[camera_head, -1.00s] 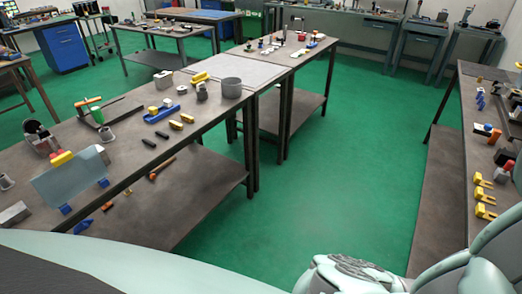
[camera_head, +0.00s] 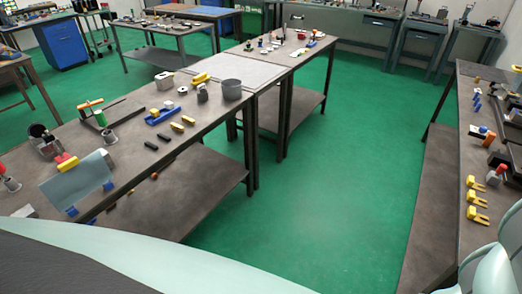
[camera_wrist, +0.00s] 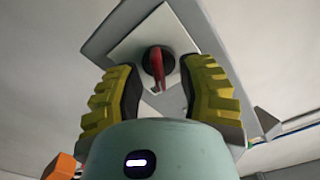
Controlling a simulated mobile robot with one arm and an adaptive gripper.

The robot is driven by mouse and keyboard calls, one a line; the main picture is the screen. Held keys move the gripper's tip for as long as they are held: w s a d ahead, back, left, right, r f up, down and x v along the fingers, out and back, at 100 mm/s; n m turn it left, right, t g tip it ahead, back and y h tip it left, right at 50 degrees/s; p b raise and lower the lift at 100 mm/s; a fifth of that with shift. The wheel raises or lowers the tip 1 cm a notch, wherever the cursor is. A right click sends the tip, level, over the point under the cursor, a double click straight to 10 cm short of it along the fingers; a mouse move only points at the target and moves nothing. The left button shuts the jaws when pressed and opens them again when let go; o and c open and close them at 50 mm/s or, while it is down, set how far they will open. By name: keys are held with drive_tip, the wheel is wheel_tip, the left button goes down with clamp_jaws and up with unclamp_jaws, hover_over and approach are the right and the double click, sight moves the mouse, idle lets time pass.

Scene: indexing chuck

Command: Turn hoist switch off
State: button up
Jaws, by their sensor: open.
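A rotary switch (camera_wrist: 158,66) with a dark round base and a red handle shows in the wrist view. It sits on a pale square plate on a grey panel (camera_wrist: 205,28). My gripper (camera_wrist: 160,85) has yellow ribbed fingers with dark inner pads. The fingers are open, one on each side of the red handle, with visible gaps. I cannot tell how far the fingertips are from the plate. The head view shows neither the switch nor my gripper.
In the head view a workbench (camera_head: 215,125) with small parts and a clear upright sheet (camera_head: 80,182) stands at left. Another bench (camera_head: 440,170) with yellow forked pieces (camera_head: 475,198) stands at right. Green floor (camera_head: 320,200) between them is free. An orange block (camera_wrist: 62,166) shows low in the wrist view.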

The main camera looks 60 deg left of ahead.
drive_tip(key=shift+d, duration=0.3)
drive_tip(key=shift+w, duration=0.1)
clamp_jaws()
drive_tip(key=shift+a, duration=0.1)
idle(0.3)
